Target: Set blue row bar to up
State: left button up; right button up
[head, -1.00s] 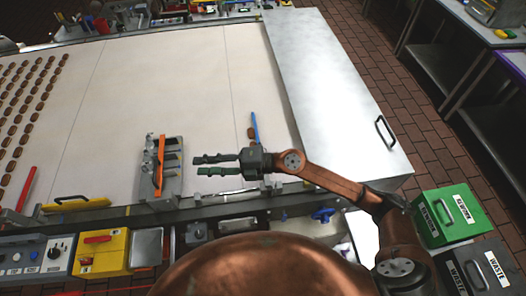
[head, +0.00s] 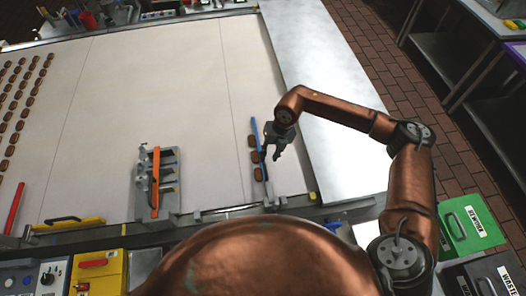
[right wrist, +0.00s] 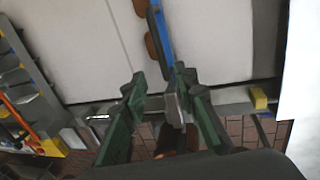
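The blue row bar (head: 254,130) is a thin blue strip on the pale belt, near its right side. It slants slightly, with brown cookies (head: 253,141) along its left side. My right gripper (head: 269,158) points down at the bar's near part. In the right wrist view the blue bar (right wrist: 163,38) runs away from the green fingers (right wrist: 157,80), which are apart. A grey lever-like piece (right wrist: 174,105) shows between them, close to the right finger; I cannot tell whether they touch. My left gripper is not in view.
A grey holder with an orange bar (head: 155,180) stands on the belt's near edge. A steel counter (head: 315,60) lies right of the belt. A yellow block (right wrist: 258,98) sits on the near rail. The belt's middle is clear.

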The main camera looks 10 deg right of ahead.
jog(key=x, duration=0.2)
jog(key=p+x, duration=0.1)
jog(key=x, duration=0.3)
jog(key=shift+w+f+p, duration=0.25)
jog(key=shift+w+p, duration=0.1)
jog(key=shift+f, duration=0.55)
grip_shut()
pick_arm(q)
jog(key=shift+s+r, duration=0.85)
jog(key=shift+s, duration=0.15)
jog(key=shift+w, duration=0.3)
